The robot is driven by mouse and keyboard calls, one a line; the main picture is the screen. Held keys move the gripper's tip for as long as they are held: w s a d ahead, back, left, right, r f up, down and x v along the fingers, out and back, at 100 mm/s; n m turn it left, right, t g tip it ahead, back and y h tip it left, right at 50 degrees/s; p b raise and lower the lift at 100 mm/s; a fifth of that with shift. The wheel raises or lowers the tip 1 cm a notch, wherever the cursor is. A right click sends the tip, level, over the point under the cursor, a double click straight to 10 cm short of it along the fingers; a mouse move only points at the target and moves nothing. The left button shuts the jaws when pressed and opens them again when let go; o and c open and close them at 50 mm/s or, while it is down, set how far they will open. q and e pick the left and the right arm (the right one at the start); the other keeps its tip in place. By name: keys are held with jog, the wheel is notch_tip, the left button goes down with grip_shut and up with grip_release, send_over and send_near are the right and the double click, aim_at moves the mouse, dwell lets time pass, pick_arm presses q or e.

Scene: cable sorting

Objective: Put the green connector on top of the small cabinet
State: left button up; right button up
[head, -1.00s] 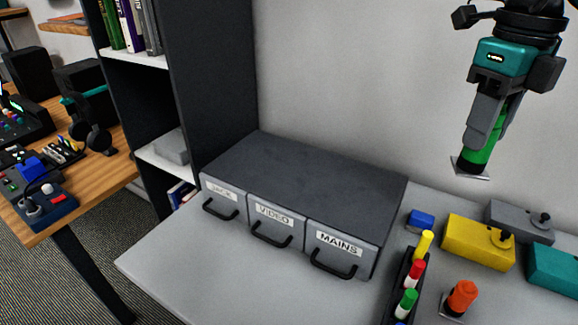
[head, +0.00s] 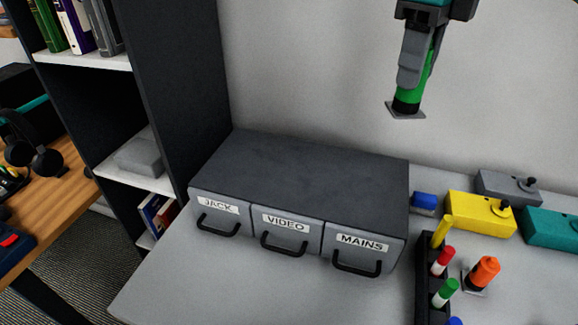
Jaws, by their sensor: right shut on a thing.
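The green connector (head: 409,93) has a black lower end and a small square plate at its bottom. My right gripper (head: 411,78) is shut on it and holds it in the air, nearly upright with a slight tilt, above and behind the right end of the cabinet. The small cabinet (head: 300,170) is dark grey with three drawers labelled JACK, VIDEO and MAINS, all closed. Its top is bare. My left gripper is not in view.
Right of the cabinet are a blue block (head: 424,203), yellow (head: 480,215), grey (head: 507,187) and teal (head: 555,228) boxes, an orange connector (head: 484,272) and a black rack (head: 428,290) of coloured pieces. A dark shelf (head: 170,80) stands left. The front left tabletop is clear.

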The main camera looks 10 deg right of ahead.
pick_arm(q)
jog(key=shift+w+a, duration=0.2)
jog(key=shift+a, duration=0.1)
pick_arm(e)
jog(key=shift+w+a+r, duration=0.1)
jog(key=shift+w+a, duration=0.1)
jog(key=shift+a, duration=0.05)
jog(key=b, duration=0.2)
send_over(374, 205)
notch_tip(374, 205, down, 15)
notch_tip(374, 205, down, 5)
jog(key=shift+s+r, duration=0.1)
jog(key=shift+r, duration=0.05)
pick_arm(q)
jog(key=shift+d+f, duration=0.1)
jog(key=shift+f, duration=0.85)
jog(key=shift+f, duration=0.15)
pick_arm(e)
jog(key=shift+f, duration=0.25)
jog(key=o, duration=0.7)
jog(key=shift+f, duration=0.1)
jog(key=o, duration=0.4)
jog(key=shift+o, duration=0.2)
